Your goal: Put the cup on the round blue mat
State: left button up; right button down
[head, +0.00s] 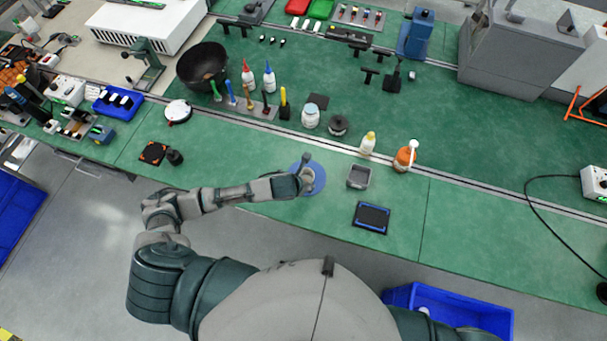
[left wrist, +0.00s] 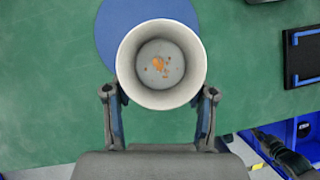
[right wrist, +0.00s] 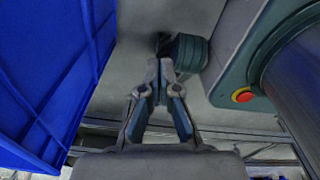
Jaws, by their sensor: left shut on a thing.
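The cup (left wrist: 187,77) is white and open-topped, with orange-brown specks on its grey inner bottom in the left wrist view. My left gripper (left wrist: 160,97) has a finger on each side of it and is shut on it. The round blue mat (left wrist: 117,22) lies on the green bench behind the cup, which covers part of it. In the head view the mat (head: 319,183) shows around my left gripper (head: 302,182), which mostly hides the cup. I cannot tell whether the cup touches the mat. My right gripper (right wrist: 166,68) is shut and empty, low beside a blue bin.
A grey square tray (head: 359,177) and a black-and-blue panel (head: 371,217) lie right of the mat. A white bottle (head: 368,143) and an orange bottle (head: 403,160) stand behind them. A blue bin (head: 497,322) is below the bench's front edge.

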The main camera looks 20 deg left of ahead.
aim_at(302, 174)
pick_arm(q)
jog(key=w, duration=0.2)
jog(key=w+a, duration=0.1)
jog(key=shift+w+f, duration=0.25)
jog(key=shift+w, duration=0.5)
jog(key=shift+w+d+f, duration=0.1)
jog(key=f, duration=0.3)
jog(key=shift+d+f+p, duration=0.15)
jog(key=shift+d+p, duration=0.05)
jog(key=shift+p, duration=0.1)
jog(key=shift+a, duration=0.1)
jog(key=o, duration=0.9)
jog(key=shift+a, duration=0.1)
jog(key=shift+c, duration=0.2)
jog(key=o, duration=0.4)
jog(key=shift+a, duration=0.1)
jog(key=shift+s+r, duration=0.25)
jog(key=shift+r, duration=0.1)
jog(key=v, duration=1.1)
jog(key=shift+r, duration=0.15)
pick_arm(e)
jog(key=shift+w+d+r, duration=0.25)
jog(key=shift+w+r, duration=0.4)
